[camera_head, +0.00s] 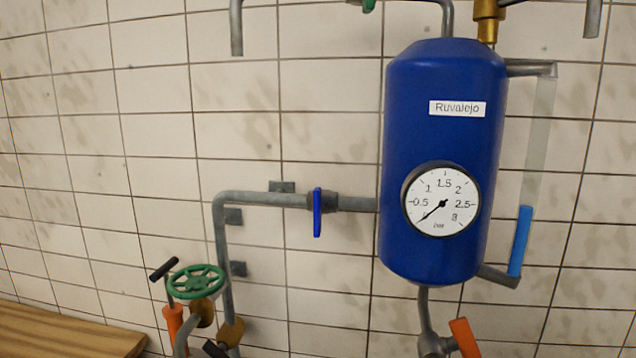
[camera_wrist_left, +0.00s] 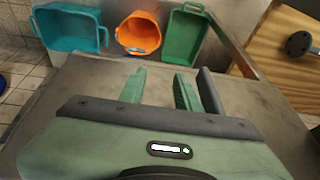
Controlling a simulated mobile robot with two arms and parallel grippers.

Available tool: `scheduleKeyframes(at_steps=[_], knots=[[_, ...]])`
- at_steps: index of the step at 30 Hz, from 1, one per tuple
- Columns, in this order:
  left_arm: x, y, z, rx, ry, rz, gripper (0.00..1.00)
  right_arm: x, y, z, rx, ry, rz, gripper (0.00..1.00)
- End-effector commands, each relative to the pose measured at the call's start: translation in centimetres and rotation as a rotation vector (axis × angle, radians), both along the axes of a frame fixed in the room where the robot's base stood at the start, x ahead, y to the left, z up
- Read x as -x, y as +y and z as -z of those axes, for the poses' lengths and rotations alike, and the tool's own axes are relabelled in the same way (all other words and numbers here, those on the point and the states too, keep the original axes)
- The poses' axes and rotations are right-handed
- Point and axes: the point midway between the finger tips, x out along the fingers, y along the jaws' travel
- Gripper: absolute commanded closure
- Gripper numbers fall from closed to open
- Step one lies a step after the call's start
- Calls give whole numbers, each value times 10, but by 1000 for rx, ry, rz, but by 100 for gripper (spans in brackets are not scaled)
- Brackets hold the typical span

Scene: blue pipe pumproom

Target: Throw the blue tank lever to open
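The blue tank (camera_head: 445,120) is fixed to the tiled wall right of centre in the head view, labelled "Ruvalejo". A blue lever (camera_head: 317,213) sits on the grey horizontal pipe (camera_head: 265,198) left of the tank. It stands upright, crosswise to that pipe. The round gauge (camera_head: 441,200) on the tank has its needle pointing to the lower left, near the bottom of its scale. My left gripper (camera_wrist_left: 159,76) shows in the left wrist view, with its green fingers apart and nothing between them. It is not in the head view. My right gripper is in neither view.
A green handwheel (camera_head: 196,281) and orange fittings stand at lower left, by a wooden surface (camera_head: 65,335). An orange lever (camera_head: 464,337) is below the tank. In the wrist view, teal (camera_wrist_left: 70,28), orange (camera_wrist_left: 138,33) and green (camera_wrist_left: 183,36) containers lie beyond a grey surface (camera_wrist_left: 235,95).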

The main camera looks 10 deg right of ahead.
Motion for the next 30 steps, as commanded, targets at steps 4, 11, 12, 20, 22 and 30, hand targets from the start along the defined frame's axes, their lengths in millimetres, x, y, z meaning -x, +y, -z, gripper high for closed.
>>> scheduleKeyframes(at_steps=[4, 11, 12, 20, 22, 30], knots=[[-2, -2, -67, 1, -35, 18, 67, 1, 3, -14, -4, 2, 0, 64], [-2, -6, -147, -2, -90, 61, 67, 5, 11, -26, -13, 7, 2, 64], [-6, -10, -166, -6, -117, 93, 67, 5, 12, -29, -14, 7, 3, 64], [-78, -57, -226, -113, -332, 442, 67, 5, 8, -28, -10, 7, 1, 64], [-98, -72, -243, -160, -398, 545, 67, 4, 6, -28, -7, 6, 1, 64], [-181, -146, -349, -529, -729, 1054, 67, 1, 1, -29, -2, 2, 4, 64]])
